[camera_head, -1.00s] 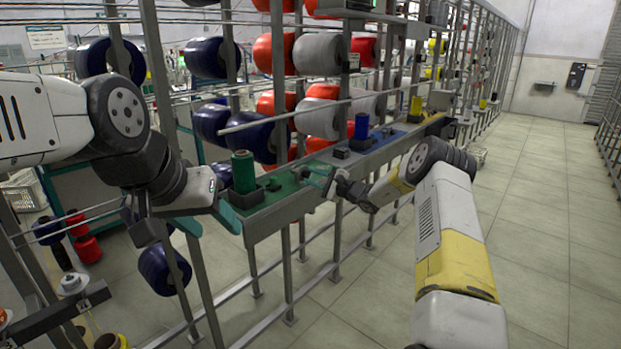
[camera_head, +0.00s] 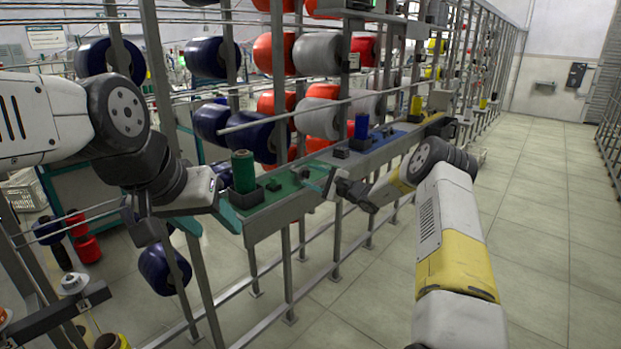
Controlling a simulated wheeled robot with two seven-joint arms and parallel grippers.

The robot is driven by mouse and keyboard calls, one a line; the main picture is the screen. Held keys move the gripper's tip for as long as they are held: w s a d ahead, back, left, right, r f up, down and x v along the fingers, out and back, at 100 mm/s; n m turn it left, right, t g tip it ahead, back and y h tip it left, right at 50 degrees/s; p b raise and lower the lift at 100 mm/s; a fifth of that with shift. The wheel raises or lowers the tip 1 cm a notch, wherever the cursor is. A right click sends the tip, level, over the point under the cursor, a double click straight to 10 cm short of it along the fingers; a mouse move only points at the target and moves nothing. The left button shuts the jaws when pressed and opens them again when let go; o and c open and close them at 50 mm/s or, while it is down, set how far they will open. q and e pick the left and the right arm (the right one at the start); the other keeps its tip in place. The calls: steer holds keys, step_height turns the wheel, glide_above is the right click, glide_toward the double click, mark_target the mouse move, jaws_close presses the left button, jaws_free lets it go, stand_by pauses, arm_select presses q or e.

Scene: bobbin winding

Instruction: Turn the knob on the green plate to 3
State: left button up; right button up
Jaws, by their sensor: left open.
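The green plate (camera_head: 283,196) lies on the rail in the middle of the view. A green bobbin (camera_head: 243,171) stands upright in a dark holder at its left end. A small dark block (camera_head: 274,185), which may be the knob, sits right of the bobbin; any number marks are too small to read. My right gripper (camera_head: 316,181) is at the right end of the plate, with its fingertips pointing left toward the dark parts there. Its finger gap is too small to judge. My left gripper (camera_head: 224,202) is open and empty at the left end of the plate, beside the bobbin.
A blue plate (camera_head: 385,140) with a blue bobbin (camera_head: 361,127) continues the rail to the right. Red, grey and dark blue spools hang on the rack behind. Metal posts stand close to my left arm. The floor (camera_head: 548,220) at right is clear.

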steer(key=v, duration=0.8)
steer(key=shift+a, duration=0.1)
steer(key=s+a+r+n+g+h, duration=0.1)
steer(key=s+a+r+n+g, duration=0.35)
steer(key=s+r, duration=0.5)
steer(key=s+a+r+n+g+h, duration=0.1)
steer(key=s+a+r+n+g, duration=0.4)
steer(key=s, duration=0.8)
steer(key=s+d+r+n+t+h, duration=0.1)
steer(key=s+d+n+h, duration=0.1)
steer(key=s, duration=0.6)
steer(key=s+d+r+n+t+h, duration=0.1)
steer(key=s+d+h, duration=0.3)
steer(key=s+d, duration=0.3)
steer(key=s+d+r+n+t+h, duration=0.1)
steer(key=s+d+n+h, duration=0.1)
steer(key=s, duration=0.9)
steer(key=d+h, duration=0.1)
steer(key=d, duration=0.1)
steer(key=shift+s+d+n, duration=0.2)
steer(key=shift+d+n, duration=0.15)
steer(key=shift+d, duration=0.05)
